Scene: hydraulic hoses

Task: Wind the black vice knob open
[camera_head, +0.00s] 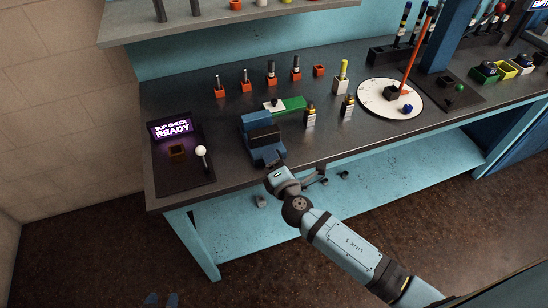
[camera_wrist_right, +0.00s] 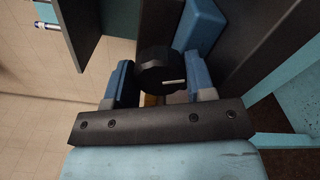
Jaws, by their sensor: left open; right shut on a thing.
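The blue vice (camera_head: 262,150) with dark jaws stands at the front edge of the dark workbench. My right gripper (camera_head: 277,168) is at its front side, its arm coming in from the lower right. In the right wrist view the round black knob (camera_wrist_right: 160,68), with a pale line on its face, sits between the two blue fingers, and the gripper is shut on it. The knob is hidden behind my gripper in the head view.
A sign panel (camera_head: 172,129) reading "SLIP CHECK READY" and a white-balled lever (camera_head: 202,151) stand left of the vice. A green block (camera_head: 291,104) lies behind it. Small bottles (camera_head: 310,116) and a white round plate (camera_head: 375,106) are to the right.

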